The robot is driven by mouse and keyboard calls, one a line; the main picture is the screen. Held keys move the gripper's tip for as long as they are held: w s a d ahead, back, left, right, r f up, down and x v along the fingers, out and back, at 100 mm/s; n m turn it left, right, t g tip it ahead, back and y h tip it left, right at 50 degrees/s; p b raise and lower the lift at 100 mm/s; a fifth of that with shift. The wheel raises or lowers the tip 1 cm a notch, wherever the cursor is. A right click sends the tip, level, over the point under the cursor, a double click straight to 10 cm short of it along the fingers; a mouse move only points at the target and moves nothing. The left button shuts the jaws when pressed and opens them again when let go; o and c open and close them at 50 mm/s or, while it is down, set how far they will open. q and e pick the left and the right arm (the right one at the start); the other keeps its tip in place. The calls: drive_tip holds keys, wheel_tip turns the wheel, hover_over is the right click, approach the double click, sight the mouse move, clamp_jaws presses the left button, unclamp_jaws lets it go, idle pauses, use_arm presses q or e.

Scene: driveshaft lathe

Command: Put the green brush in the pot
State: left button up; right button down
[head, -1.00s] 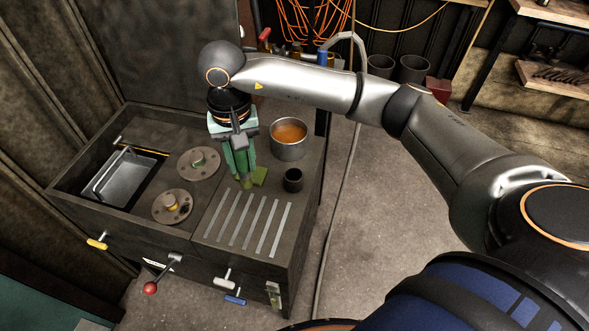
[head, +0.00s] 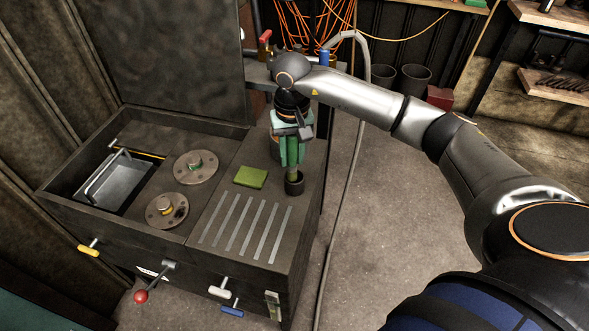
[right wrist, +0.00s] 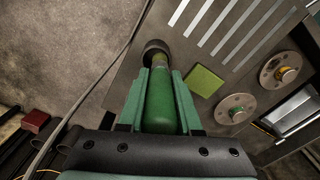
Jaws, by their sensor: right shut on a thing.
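My right gripper (head: 291,156) is shut on the green brush (right wrist: 161,104) and holds it upright with its lower end pointing down. Beneath it is a small dark pot (head: 294,187) on the right part of the bench top. The brush's lower end overlaps the pot's mouth in the head view. In the right wrist view the pot (right wrist: 154,48) lies straight beyond the brush end. How deep the end reaches into the pot I cannot tell. My left gripper is not in view.
A green pad (head: 251,177) lies left of the pot, with a slotted grille (head: 243,228) in front. Two round flanges (head: 196,167) and a metal tray (head: 118,180) are further left. A cable hangs right of the bench.

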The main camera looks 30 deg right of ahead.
sight(295, 166)
drive_tip(key=f, duration=0.1)
drive_tip(key=f+b, duration=0.1)
drive_tip(key=f, duration=0.2)
drive_tip(key=shift+d+f, duration=0.25)
drive_tip(key=shift+d, duration=0.15)
drive_tip(key=shift+r, duration=0.15)
drive_tip(key=shift+f+b, duration=0.2)
drive_tip(key=shift+b, duration=0.2)
drive_tip(key=c, duration=0.6)
unclamp_jaws()
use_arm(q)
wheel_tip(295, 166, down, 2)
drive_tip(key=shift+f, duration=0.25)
use_arm(e)
drive_tip(key=shift+r, duration=0.1)
drive_tip(key=shift+r+p, duration=0.25)
drive_tip(key=shift+p, duration=0.15)
use_arm(q)
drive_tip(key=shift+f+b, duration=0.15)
drive_tip(key=shift+b, duration=0.35)
use_arm(e)
wheel_tip(295, 166, up, 12)
drive_tip(key=shift+f, duration=0.1)
